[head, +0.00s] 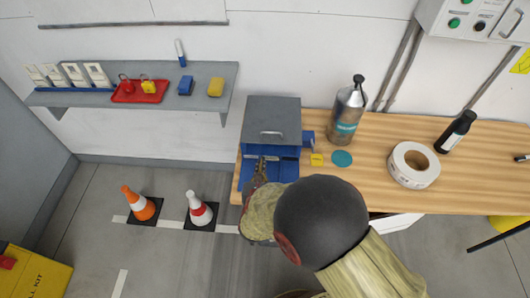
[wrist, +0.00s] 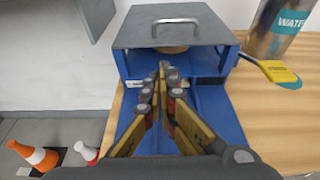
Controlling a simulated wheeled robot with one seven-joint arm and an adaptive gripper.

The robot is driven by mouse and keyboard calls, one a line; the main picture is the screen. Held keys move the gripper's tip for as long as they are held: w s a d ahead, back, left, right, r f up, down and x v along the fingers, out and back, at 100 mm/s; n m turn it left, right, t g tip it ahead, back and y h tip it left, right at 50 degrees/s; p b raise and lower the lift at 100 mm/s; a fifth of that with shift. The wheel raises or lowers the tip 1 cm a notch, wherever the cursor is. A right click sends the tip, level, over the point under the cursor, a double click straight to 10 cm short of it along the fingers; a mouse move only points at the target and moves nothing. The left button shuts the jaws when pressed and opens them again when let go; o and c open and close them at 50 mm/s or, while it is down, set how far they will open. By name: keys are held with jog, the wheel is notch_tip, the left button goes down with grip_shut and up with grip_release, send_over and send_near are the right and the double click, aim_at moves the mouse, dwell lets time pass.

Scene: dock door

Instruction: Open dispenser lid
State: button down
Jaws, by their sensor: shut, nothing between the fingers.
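The dispenser (head: 271,132) is a blue box with a grey lid (head: 270,112) on the left end of the wooden bench. In the wrist view the lid (wrist: 140,33) lies over the box top and carries a metal bar handle (wrist: 176,22). Below it the front is open, with a blue tray (wrist: 218,110) reaching toward me and something tan partly visible inside. My gripper (wrist: 163,70) is shut and empty, over the tray in front of the opening and below the handle. In the head view my gripper (head: 262,168) is at the dispenser's front; whether it touches anything is unclear.
A wall shelf (head: 208,92) is at left. Two cones (head: 138,203) stand on the floor.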

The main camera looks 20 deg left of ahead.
jog(key=b+x, duration=0.2)
jog(key=x, duration=0.7)
jog(key=shift+w+f+b, duration=0.2)
jog(key=shift+w+b, duration=0.1)
jog(key=shift+b, duration=0.1)
